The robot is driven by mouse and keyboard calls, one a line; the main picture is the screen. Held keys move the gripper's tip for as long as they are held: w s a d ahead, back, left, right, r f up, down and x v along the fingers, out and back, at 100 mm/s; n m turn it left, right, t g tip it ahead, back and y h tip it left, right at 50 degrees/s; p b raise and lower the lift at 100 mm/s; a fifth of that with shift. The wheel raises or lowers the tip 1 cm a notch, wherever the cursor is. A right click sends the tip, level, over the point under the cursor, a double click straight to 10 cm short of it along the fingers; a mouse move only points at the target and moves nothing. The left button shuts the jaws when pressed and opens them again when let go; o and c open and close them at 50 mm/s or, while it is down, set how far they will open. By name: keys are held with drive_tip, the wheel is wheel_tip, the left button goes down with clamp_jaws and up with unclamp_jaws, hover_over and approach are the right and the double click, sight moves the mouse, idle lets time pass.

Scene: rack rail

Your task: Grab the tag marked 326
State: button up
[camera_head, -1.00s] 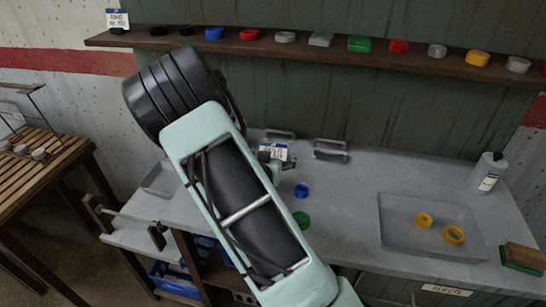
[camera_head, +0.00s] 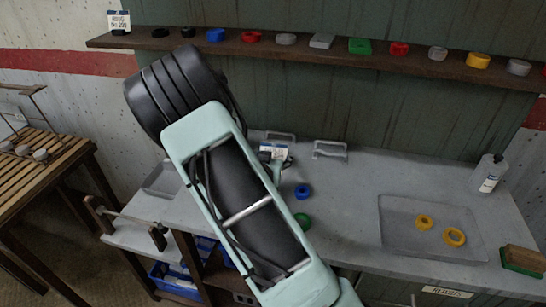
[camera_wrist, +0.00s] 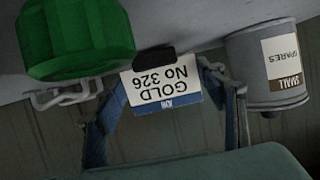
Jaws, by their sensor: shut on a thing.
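The tag marked "GOLD No 326" (camera_wrist: 165,88) is a white card with a blue edge. It appears upside down in the wrist view, between the two fingers of my gripper (camera_wrist: 160,74), which is shut on it. A small dark piece (camera_wrist: 154,58) sits against the card's upper edge in that view. In the head view, a white tag (camera_head: 274,151) shows just right of my arm near the back of the grey counter (camera_head: 350,205). My arm hides most of my gripper there.
The wrist view shows a green round thing (camera_wrist: 76,36) and a grey "SMALL SPARES" can (camera_wrist: 265,65) beside the fingers. Blue (camera_head: 302,191) and green (camera_head: 301,220) rings lie on the counter. A tray (camera_head: 395,235) and a bottle (camera_head: 488,173) stand right. A shelf (camera_head: 270,45) runs above.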

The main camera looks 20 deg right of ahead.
drive_tip(key=shift+r, duration=0.6)
drive_tip(key=s+a+r+p, duration=0.4)
drive_tip(key=s+r+p, duration=0.7)
drive_tip(key=s+p, duration=0.1)
drive_tip(key=shift+r, duration=0.2)
drive_tip(key=shift+s+a+p, duration=0.2)
drive_tip(key=shift+s+p, duration=0.35)
drive_tip(key=shift+p, duration=0.65)
